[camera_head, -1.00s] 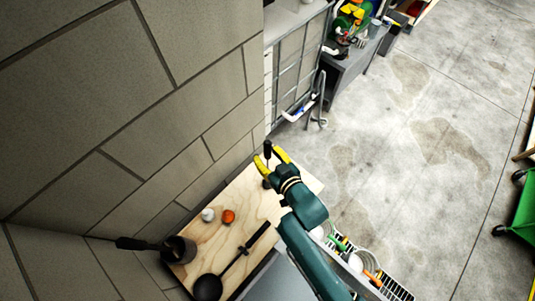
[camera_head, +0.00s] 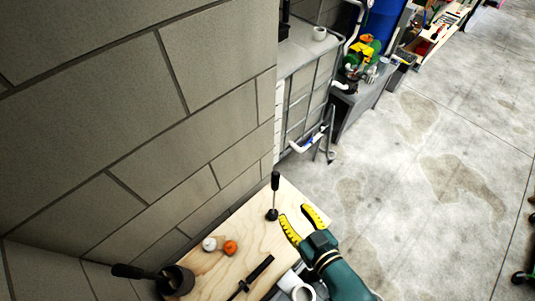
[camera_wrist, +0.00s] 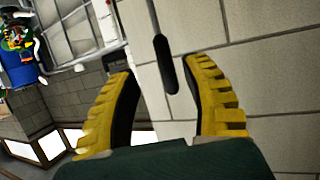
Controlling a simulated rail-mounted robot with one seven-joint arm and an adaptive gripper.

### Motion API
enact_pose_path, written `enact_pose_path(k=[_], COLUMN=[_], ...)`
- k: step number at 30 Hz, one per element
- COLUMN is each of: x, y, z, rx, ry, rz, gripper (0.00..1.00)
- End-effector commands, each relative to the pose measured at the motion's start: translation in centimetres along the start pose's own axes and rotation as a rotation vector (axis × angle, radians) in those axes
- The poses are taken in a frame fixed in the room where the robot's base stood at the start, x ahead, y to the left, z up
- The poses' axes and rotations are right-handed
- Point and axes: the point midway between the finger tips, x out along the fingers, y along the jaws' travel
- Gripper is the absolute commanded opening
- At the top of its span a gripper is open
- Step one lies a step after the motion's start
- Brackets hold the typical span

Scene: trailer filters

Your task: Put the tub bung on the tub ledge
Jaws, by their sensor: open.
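A black upright piece with a thin stem, a thick handle and a round foot (camera_head: 273,213) stands near the far end of the wooden table; it may be the tub bung. My gripper (camera_head: 303,222) is open and empty, just right of it and apart from it. In the wrist view the dark handle (camera_wrist: 165,62) shows beyond and between my spread yellow fingers (camera_wrist: 167,105), not gripped. A pale flat top on a caged tank (camera_head: 297,50) lies at the upper middle; I cannot tell whether it is the tub ledge.
The wooden table (camera_head: 222,262) also bears a white knob (camera_head: 209,244), an orange knob (camera_head: 230,247), a dark pot (camera_head: 178,280) and a black-handled tool (camera_head: 257,270). A block wall (camera_head: 130,110) bounds the left. Open floor (camera_head: 400,190) lies right.

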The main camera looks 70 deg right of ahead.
Motion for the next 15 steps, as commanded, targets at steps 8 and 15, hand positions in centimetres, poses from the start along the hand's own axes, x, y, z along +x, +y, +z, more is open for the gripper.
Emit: enact_pose_path(k=[8,15], x=[0.9,2.7], y=[-1.2,-12.3], z=[-2.3,-18.3], rx=[-0.005,-0.022], ry=[0.041,0.298], rz=[-0.028,-0.265], gripper=[0.48,0.48])
